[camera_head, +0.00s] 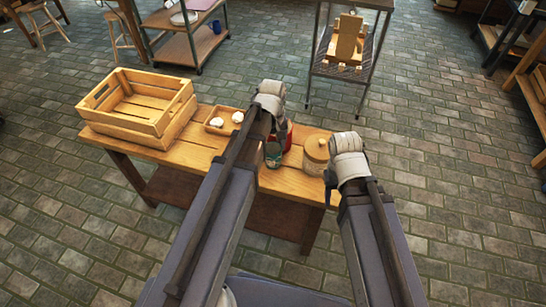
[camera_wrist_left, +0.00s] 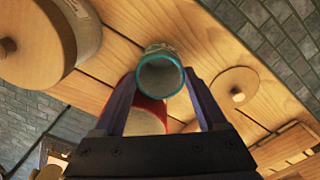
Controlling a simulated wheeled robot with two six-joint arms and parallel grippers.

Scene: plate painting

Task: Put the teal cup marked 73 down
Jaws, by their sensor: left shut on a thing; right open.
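The teal cup (camera_wrist_left: 160,48) is between the fingers of my left gripper (camera_wrist_left: 160,82), which is shut on it. In the left wrist view I look into its open mouth, and its teal rim faces the camera. In the head view the cup (camera_head: 273,160) shows partly below my left gripper (camera_head: 271,140), over the front part of the wooden table (camera_head: 290,182). I cannot read a number on it or tell whether its base touches the table. My right gripper (camera_head: 330,185) is open and empty, just off the table's right end.
A red object (camera_head: 287,137) stands close beside the cup, partly hidden. A jar with a wooden lid (camera_head: 317,150) is right of it. A small tray (camera_head: 216,128) with two pale items and a slatted crate (camera_head: 160,125) are to the left. Bare tabletop lies in front of the tray.

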